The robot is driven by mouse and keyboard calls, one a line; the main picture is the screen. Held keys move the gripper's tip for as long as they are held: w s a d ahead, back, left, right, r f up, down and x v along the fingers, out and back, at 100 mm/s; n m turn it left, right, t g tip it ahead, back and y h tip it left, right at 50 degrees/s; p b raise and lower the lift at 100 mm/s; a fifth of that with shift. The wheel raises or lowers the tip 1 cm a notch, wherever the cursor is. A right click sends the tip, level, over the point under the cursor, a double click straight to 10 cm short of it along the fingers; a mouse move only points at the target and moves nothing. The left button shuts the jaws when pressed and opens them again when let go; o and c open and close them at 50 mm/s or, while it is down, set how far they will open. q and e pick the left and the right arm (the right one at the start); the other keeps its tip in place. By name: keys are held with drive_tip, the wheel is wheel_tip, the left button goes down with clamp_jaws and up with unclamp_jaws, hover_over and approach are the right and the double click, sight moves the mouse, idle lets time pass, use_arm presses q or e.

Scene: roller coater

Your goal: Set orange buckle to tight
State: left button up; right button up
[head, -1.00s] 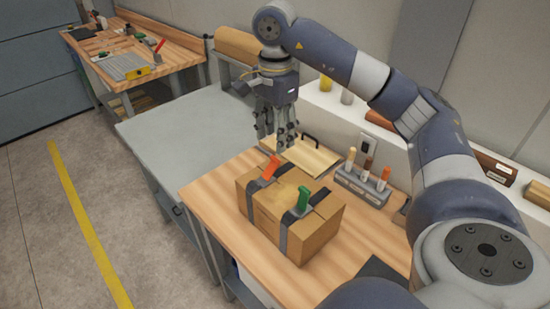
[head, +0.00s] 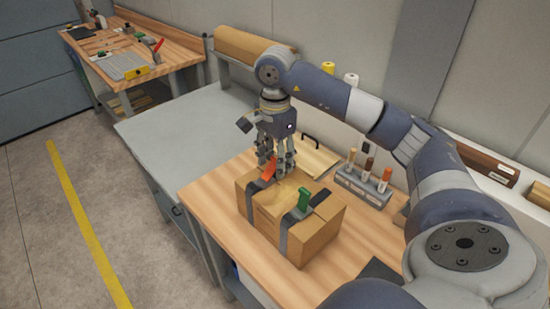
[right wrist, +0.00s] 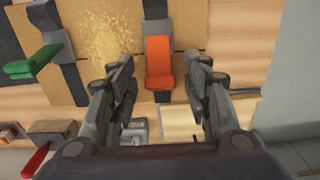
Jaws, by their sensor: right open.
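The orange buckle (head: 269,169) is a lever on a dark strap around a cardboard box (head: 269,224) on the wooden bench. It stands tilted up from the box top in the head view. In the right wrist view the orange buckle (right wrist: 160,66) lies ahead, between the finger lines. My right gripper (head: 276,166) is just above and behind it, fingers apart; in the right wrist view the open gripper (right wrist: 162,78) holds nothing. A green buckle (head: 304,198) stands raised on the second strap; it also shows in the right wrist view (right wrist: 33,62). My left gripper is not in view.
A grey rack with several handled tools (head: 363,186) stands right of the box. A clipboard-like board (head: 316,160) lies behind it. A grey table (head: 185,132) to the left is clear. Another workbench (head: 181,52) with tools is at the back left.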

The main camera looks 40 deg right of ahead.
clamp_jaws()
drive_tip(key=shift+d+f+b, duration=0.15)
drive_tip(key=shift+f+b, duration=0.1)
drive_tip(key=shift+b, duration=0.2)
drive_tip(key=y+b, duration=0.1)
drive_tip(key=d+f+y+b, duration=0.1)
drive_tip(key=b, duration=0.1)
drive_tip(key=shift+y, duration=0.4)
drive_tip(key=shift+d+f+y+b, duration=0.1)
drive_tip(key=shift+y+b, duration=0.35)
drive_tip(key=shift+y, duration=0.25)
unclamp_jaws()
